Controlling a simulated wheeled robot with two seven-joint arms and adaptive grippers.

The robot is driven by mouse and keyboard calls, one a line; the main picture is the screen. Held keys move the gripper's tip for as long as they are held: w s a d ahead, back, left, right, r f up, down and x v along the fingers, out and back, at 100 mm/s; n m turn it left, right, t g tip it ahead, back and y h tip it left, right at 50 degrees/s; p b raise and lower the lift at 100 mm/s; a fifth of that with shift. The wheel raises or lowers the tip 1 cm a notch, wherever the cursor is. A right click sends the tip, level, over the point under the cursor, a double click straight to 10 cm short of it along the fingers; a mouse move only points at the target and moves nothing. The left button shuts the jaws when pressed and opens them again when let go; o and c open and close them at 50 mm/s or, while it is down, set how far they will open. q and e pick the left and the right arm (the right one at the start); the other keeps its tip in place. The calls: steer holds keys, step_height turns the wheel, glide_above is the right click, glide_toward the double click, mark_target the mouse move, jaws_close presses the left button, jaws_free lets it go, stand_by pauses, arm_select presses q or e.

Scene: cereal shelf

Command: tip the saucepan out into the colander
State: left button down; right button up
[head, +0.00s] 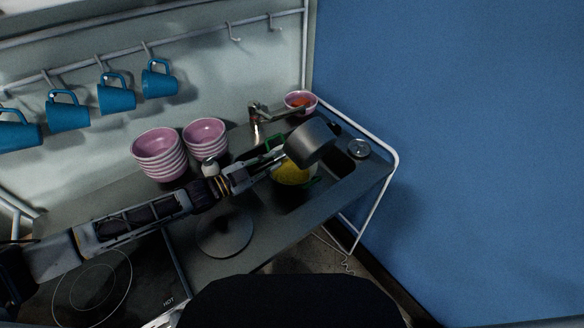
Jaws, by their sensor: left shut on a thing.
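The grey saucepan (309,143) is tilted well over above the sink. My left gripper (262,166) is shut on its handle, coming in from the left. The green colander (315,181) is below the pan, and the pan hides part of it. A yellow mass (292,174) shows in the colander, under the pan. I cannot see into the pan, so I cannot tell whether anything is left in it. My right gripper is not in view.
Stacked pink bowls (158,160) stand behind my left arm, near the tap (256,112). A pink bowl with orange contents (300,101) and a can (358,148) stand near the sink. A round lid (225,233) lies on the counter. Blue mugs (116,95) hang above.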

mark_target(299, 166)
arm_select(q)
steer(key=shift+d+r+m+p, duration=0.1)
steer(key=shift+r+m+p, duration=0.8)
steer(key=shift+r+p, duration=0.75)
steer(key=shift+s+d+f+m, duration=0.1)
steer(key=shift+s+f+m, duration=0.05)
steer(key=shift+m, duration=0.55)
steer(key=shift+f+m, duration=0.2)
steer(key=shift+m, duration=0.1)
steer(key=shift+f+m+y+b, duration=0.3)
steer(key=shift+f+m+b, duration=0.4)
steer(key=shift+f, duration=0.05)
steer(key=shift+s+d+r+m+y+p, duration=0.25)
steer(key=shift+s+d+m, duration=0.6)
steer(key=shift+m, duration=0.5)
steer(key=shift+s+d+r+m+y+p, duration=0.1)
steer(key=shift+s+d+m+y+p, duration=0.15)
steer(key=shift+s+d+m, duration=0.7)
steer(key=shift+s+d+r+m+y+p, duration=0.2)
steer(key=shift+s+d+m+p, duration=0.25)
steer(key=shift+s+m, duration=0.95)
steer(key=shift+w+d+m, duration=0.1)
steer(key=shift+w+m, duration=0.3)
steer(key=shift+w, duration=0.05)
